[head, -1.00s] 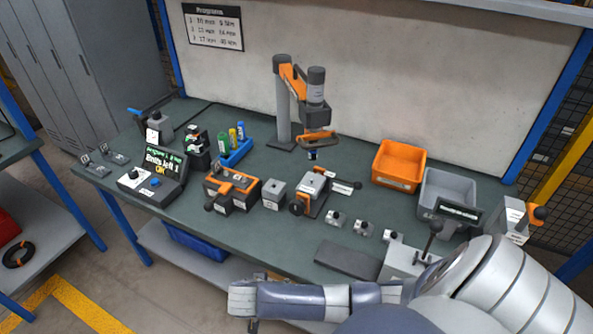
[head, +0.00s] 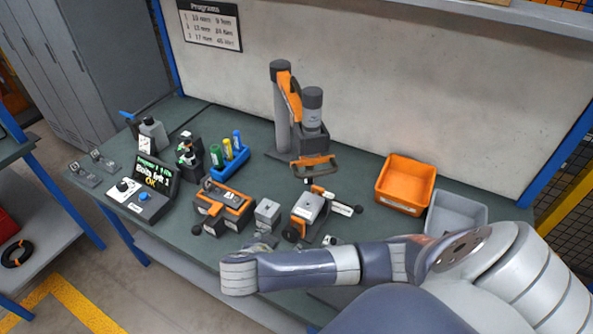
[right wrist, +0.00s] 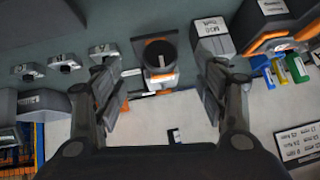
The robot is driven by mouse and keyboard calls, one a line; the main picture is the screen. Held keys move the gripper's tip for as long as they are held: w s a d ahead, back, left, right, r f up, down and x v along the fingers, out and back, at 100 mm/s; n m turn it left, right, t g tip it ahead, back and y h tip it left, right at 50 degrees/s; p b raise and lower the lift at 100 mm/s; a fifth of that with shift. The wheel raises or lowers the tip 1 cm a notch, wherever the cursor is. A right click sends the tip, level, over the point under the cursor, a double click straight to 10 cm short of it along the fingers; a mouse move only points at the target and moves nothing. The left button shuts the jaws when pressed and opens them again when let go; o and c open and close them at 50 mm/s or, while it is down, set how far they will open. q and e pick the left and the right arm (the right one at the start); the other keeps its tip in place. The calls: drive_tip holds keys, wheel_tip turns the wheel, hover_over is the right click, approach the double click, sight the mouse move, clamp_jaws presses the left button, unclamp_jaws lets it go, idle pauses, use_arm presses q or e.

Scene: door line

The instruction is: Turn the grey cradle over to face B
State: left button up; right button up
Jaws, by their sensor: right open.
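I take the grey block with orange ends (head: 309,207) right of the middle of the bench to be the grey cradle. A dark round knob (head: 292,233) is at its front and a black-tipped lever sticks out to its right. No face letter is readable. In the right wrist view the cradle's knob (right wrist: 158,53) shows between the fingers, with apparent space on both sides. My right gripper (right wrist: 160,80) is open and empty. In the head view it (head: 264,241) is mostly hidden behind my forearm, in front of the bench fixtures. My left gripper is out of view.
A small grey block (head: 267,213) and an orange-and-black fixture (head: 224,209) stand left of the cradle. A driver on a column (head: 312,120) stands behind. An orange bin (head: 405,183) and a grey bin (head: 456,212) are at the right. A console (head: 147,190) is at the left.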

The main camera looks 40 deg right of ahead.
sight(289, 236)
drive_tip(key=d+f, duration=0.1)
drive_tip(key=w+d+p, duration=0.1)
drive_tip(key=shift+w+d+f, duration=0.2)
drive_tip(key=shift+d+f, duration=0.2)
drive_tip(key=x, duration=0.3)
drive_tip(key=shift+w+d+f+p, duration=0.1)
drive_tip(key=shift+f+p, duration=0.05)
drive_tip(key=shift+p, duration=0.2)
drive_tip(key=x, duration=0.3)
drive_tip(key=shift+f, duration=0.1)
drive_tip(key=shift+w+d+f, duration=0.1)
drive_tip(key=shift+c, duration=0.5)
drive_tip(key=c, duration=0.9)
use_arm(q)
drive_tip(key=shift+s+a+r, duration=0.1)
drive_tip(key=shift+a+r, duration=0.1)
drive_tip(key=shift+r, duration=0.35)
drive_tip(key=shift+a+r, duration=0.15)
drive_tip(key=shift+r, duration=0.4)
use_arm(e)
drive_tip(key=shift+c, duration=0.4)
